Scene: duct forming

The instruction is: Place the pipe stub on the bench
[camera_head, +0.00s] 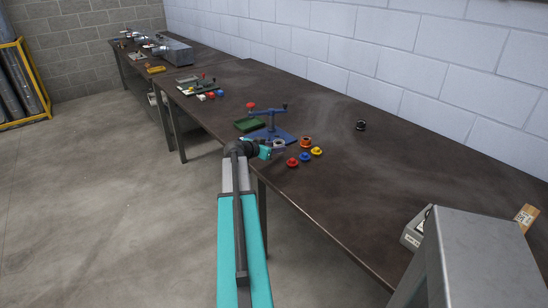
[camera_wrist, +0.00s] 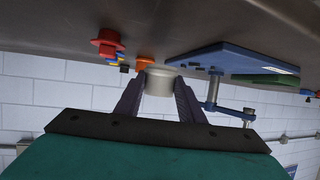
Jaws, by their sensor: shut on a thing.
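The pipe stub is a short pale grey cylinder (camera_wrist: 158,80), seen between my fingers in the wrist view, which is upside down. It also shows small at the end of my arm in the head view (camera_head: 279,145). My gripper (camera_wrist: 159,92) is shut on it. In the head view my gripper (camera_head: 270,150) is at the near edge of the dark bench (camera_head: 400,175), beside the blue fixture. Whether the stub touches the bench top, I cannot tell.
A blue fixture (camera_head: 272,134) with a red-knobbed lever and a green tray (camera_head: 247,125) stand close by. Red (camera_head: 292,162), blue (camera_head: 304,156), yellow (camera_head: 316,151) and orange (camera_head: 305,141) pieces sit right of my gripper. The bench beyond them is mostly clear, apart from a small black part (camera_head: 361,125).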

